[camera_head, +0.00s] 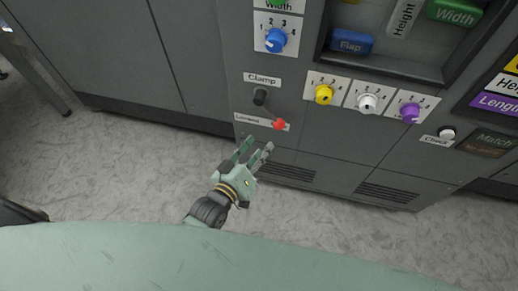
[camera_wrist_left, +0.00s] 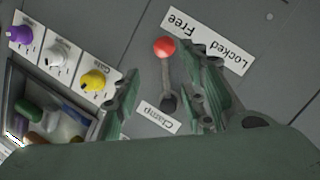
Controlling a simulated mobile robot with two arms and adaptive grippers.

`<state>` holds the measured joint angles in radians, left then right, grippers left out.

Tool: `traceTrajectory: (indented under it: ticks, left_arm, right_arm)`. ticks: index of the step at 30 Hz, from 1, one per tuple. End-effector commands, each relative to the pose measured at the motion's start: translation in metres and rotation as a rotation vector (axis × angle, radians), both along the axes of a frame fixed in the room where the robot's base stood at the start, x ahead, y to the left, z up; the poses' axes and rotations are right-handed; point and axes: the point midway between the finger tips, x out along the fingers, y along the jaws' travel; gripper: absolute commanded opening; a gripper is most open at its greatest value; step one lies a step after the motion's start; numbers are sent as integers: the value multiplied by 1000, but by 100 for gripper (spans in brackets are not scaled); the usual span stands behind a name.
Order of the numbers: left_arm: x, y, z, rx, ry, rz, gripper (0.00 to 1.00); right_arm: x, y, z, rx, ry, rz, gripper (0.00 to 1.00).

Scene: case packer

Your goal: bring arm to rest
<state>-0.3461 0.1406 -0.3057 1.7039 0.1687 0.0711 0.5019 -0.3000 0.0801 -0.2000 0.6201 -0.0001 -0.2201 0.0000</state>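My left gripper (camera_head: 256,150) is open and empty, in front of the grey machine's lower panel, just below the clamp lever. The clamp lever (camera_head: 280,124) has a red ball end and a dark pivot, and it slants down and right, its ball over the right end of the Locked/Free label. In the left wrist view the lever's red ball (camera_wrist_left: 165,47) lies between the spread fingers of my left gripper (camera_wrist_left: 165,85), with the Free word beside it. No finger appears closed on the lever. My right gripper is not in view.
The machine panel carries a blue knob (camera_head: 275,40), a yellow knob (camera_head: 323,94), a white knob (camera_head: 367,102) and a purple knob (camera_head: 410,112). A recessed tray (camera_head: 440,68) holds coloured labelled blocks. A white check button (camera_head: 447,133) is at right.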

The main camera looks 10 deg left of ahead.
Motion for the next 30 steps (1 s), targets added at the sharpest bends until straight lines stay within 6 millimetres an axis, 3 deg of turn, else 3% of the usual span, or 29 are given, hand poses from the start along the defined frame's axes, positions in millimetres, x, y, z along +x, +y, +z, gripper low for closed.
traceTrajectory:
  ticks: [11, 14, 17, 20, 23, 26, 30]
  left_arm:
    - [0, 0, 0, 0, 0, 0, 39]
    - [-1, 1, -10, 16, 18, -1, 39]
    - [-10, 7, -45, 74, 79, -3, 39]
    - [-29, 20, -104, 174, 188, -13, 39]
    - [-62, 36, -172, 293, 321, -38, 39]
    - [-104, 54, -234, 405, 457, -76, 39]
    - [-179, 81, -307, 550, 653, -150, 39]
  right_arm:
    - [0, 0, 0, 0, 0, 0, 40]
    - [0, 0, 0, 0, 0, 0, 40]
    - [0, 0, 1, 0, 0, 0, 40]
    - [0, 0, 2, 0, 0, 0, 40]
    - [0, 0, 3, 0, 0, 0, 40]
    - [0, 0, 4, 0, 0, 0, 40]
    - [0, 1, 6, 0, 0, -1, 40]
